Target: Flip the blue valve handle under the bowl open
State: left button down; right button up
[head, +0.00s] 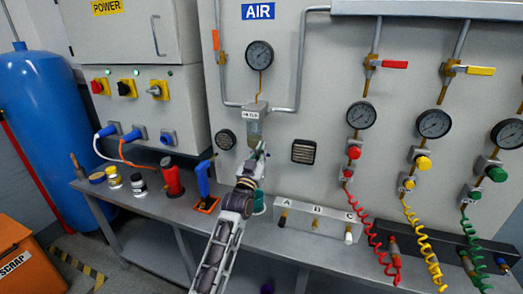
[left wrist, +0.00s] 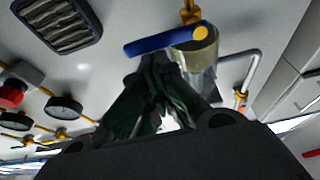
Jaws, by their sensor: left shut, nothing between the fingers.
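The blue valve handle (left wrist: 155,44) shows in the left wrist view as a bar reaching left from a yellow pivot, at the end of the clear bowl (left wrist: 198,55). In the head view the bowl (head: 254,129) hangs under the filter block; the handle is hidden or too small to make out there. My left gripper (head: 257,156) is just below the bowl. In the left wrist view its dark fingers (left wrist: 163,68) are shut with nothing between them. Their tips are close to the handle's middle; I cannot tell whether they touch. My right gripper is not in view.
The panel holds a pressure gauge (head: 260,54), a round vent (head: 227,140), a square vent (head: 303,151) and steel pipes near the bowl. A blue-handled tool (head: 203,180) and a green cup (head: 260,203) stand on the bench below. Coiled hoses (head: 377,225) hang at the right.

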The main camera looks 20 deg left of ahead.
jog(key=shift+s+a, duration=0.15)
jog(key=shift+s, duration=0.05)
pick_arm(q)
jog(key=shift+d+f+m, duration=0.1)
jog(key=shift+f+m, duration=0.05)
jog(key=shift+m, duration=0.25)
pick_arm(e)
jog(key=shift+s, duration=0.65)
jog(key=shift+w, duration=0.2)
